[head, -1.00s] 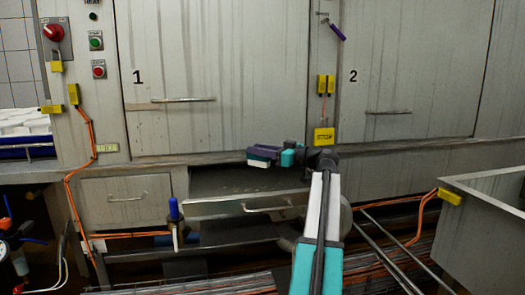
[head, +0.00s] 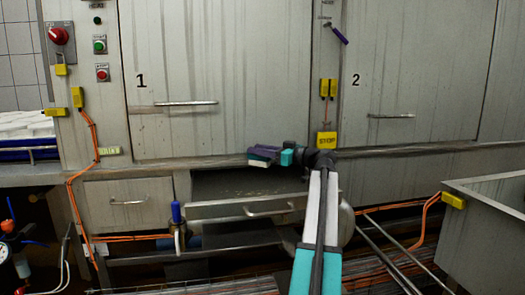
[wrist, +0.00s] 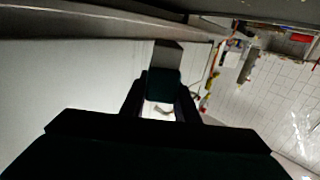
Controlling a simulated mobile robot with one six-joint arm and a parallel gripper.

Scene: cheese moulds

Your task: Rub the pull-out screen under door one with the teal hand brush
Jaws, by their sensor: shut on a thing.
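Door one (head: 225,85) is shut and marked 1. Below it, the pull-out screen (head: 225,185) is drawn partly out, a dark surface behind a grey front with a curved handle. My gripper (head: 266,151) reaches in from the right and is shut on the teal hand brush (head: 261,158). The brush's pale bristles face down over the right part of the screen; I cannot tell whether they touch it. In the wrist view, the brush (wrist: 163,84) shows as a dark teal block between the two dark fingers.
Door two (head: 415,70) is shut at the right. A blue-handled object (head: 176,213) stands left of the screen's front. A shut drawer (head: 130,205) is further left. Orange cables (head: 93,150) hang down the front. A grey metal box (head: 490,220) juts in at the right.

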